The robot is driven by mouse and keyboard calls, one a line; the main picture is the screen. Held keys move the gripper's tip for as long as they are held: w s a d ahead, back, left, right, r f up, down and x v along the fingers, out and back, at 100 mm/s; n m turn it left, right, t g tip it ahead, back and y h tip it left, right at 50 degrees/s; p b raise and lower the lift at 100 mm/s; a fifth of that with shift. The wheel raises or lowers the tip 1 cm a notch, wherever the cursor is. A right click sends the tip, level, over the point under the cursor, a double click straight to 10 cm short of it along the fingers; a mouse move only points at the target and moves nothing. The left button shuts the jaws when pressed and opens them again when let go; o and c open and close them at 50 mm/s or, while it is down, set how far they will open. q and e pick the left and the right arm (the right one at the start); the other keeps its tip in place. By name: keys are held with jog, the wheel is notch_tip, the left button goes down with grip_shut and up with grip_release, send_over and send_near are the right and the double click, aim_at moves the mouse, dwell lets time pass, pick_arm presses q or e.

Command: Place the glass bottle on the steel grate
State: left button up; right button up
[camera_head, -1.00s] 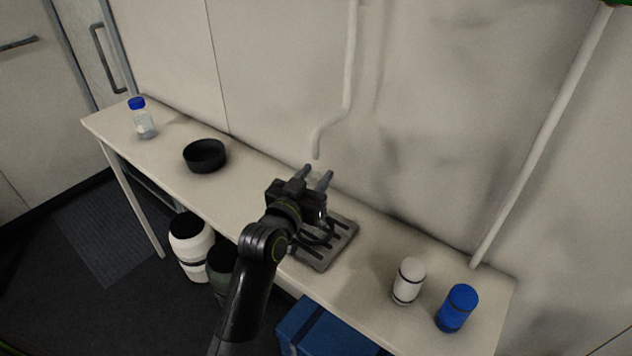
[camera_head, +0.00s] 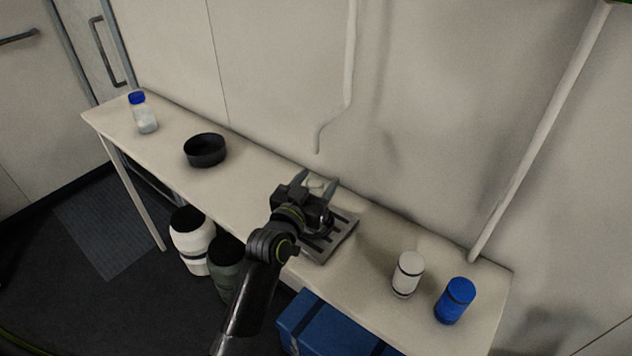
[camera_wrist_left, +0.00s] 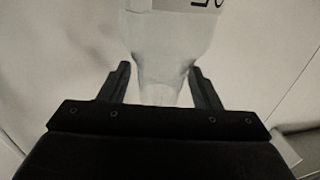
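My left gripper (camera_head: 318,180) is over the back part of the dark steel grate (camera_head: 338,236), close to the wall. In the left wrist view a clear glass bottle (camera_wrist_left: 165,50) with dark print is between the two fingers (camera_wrist_left: 160,85). Its narrow part is toward the gripper. The fingers stand apart on both sides of it, with a thin gap at the left finger; I cannot tell contact at the right one. In the head view only a pale bit shows between the fingers; the gripper hides the rest, so whether the bottle rests on the grate is hidden. My right gripper is not in view.
A blue-capped clear bottle (camera_head: 146,118) and a black round dish (camera_head: 205,151) stand on the left part of the table (camera_head: 250,185). A white jar (camera_head: 407,274) and a blue jar (camera_head: 455,301) stand at the right. A pipe (camera_head: 349,80) hangs on the wall behind.

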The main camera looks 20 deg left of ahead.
pick_arm(q)
jog(key=shift+r, duration=0.15)
jog(key=shift+s, duration=0.25)
jog(key=s+a+b, duration=0.2)
jog(key=s+b, duration=0.1)
jog(key=s, duration=0.8)
jog(key=shift+s+b, duration=0.2)
jog(key=shift+b, duration=0.1)
